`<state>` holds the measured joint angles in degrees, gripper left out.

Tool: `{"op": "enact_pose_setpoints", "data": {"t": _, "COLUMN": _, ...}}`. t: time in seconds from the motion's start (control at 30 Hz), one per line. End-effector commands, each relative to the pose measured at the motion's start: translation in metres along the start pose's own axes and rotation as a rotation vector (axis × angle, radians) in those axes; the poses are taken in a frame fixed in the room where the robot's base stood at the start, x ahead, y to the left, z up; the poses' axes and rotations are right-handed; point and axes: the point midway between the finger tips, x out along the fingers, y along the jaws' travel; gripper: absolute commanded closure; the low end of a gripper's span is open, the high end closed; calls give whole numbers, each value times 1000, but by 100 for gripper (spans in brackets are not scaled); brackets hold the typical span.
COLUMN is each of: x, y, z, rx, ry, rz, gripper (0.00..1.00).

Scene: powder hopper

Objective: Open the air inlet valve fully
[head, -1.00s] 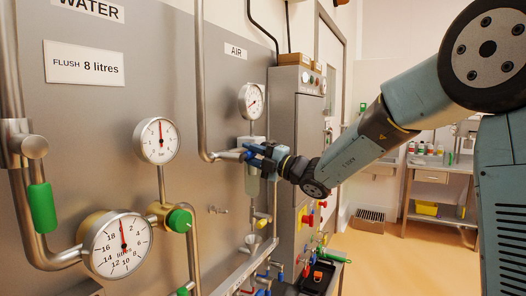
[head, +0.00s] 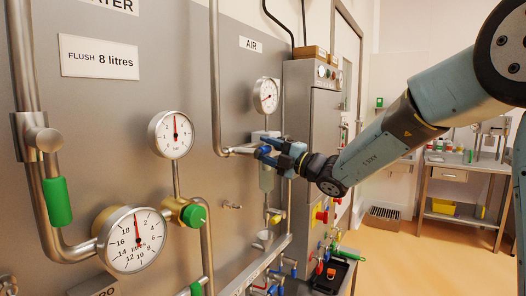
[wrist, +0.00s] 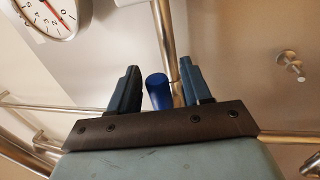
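The air inlet valve's blue handle (wrist: 157,92) shows in the wrist view, standing between the two fingers of my gripper (wrist: 158,66). Narrow gaps show on both sides of it, so the fingers are open around it and not clamped. A steel pipe (wrist: 165,40) runs behind the handle. In the head view my gripper (head: 266,153) is at the air line, below the AIR sign (head: 250,43) and the air pressure gauge (head: 265,96). There my fingers mostly hide the valve, and I cannot read its angle.
The grey panel (head: 100,110) lies close along the left, with a water gauge (head: 171,134), a litre meter (head: 132,241) and green-handled valves (head: 58,202). Several coloured valves sit below the air line. The floor (head: 400,262) to the right is open.

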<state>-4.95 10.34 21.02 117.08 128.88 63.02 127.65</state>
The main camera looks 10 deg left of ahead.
Motion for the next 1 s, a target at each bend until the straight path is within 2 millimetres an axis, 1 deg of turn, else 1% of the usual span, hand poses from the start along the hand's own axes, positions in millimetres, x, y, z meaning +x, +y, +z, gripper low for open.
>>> {"op": "enact_pose_setpoints", "data": {"t": 0.17, "x": 0, "y": 0, "z": -1, "rx": 0, "ry": 3, "rz": 1, "gripper": 52}}
{"op": "enact_pose_setpoints", "data": {"t": 0.27, "x": -7, "y": 0, "z": -1, "rx": -1, "ry": 3, "rz": 1, "gripper": 52}}
{"op": "enact_pose_setpoints", "data": {"t": 0.33, "x": -15, "y": 0, "z": -1, "rx": -1, "ry": 2, "rz": -1, "gripper": 52}}
{"op": "enact_pose_setpoints", "data": {"t": 0.47, "x": -38, "y": 0, "z": 0, "rx": -1, "ry": 0, "rz": -1, "gripper": 52}}
{"op": "enact_pose_setpoints", "data": {"t": 0.8, "x": -104, "y": -1, "z": 4, "rx": 0, "ry": -2, "rz": 0, "gripper": 52}}
{"op": "enact_pose_setpoints", "data": {"t": 0.9, "x": -118, "y": -1, "z": 4, "rx": 0, "ry": -1, "rz": 0, "gripper": 52}}
{"op": "enact_pose_setpoints", "data": {"t": 1.0, "x": -128, "y": -1, "z": 4, "rx": 0, "ry": -1, "rz": 0, "gripper": 52}}
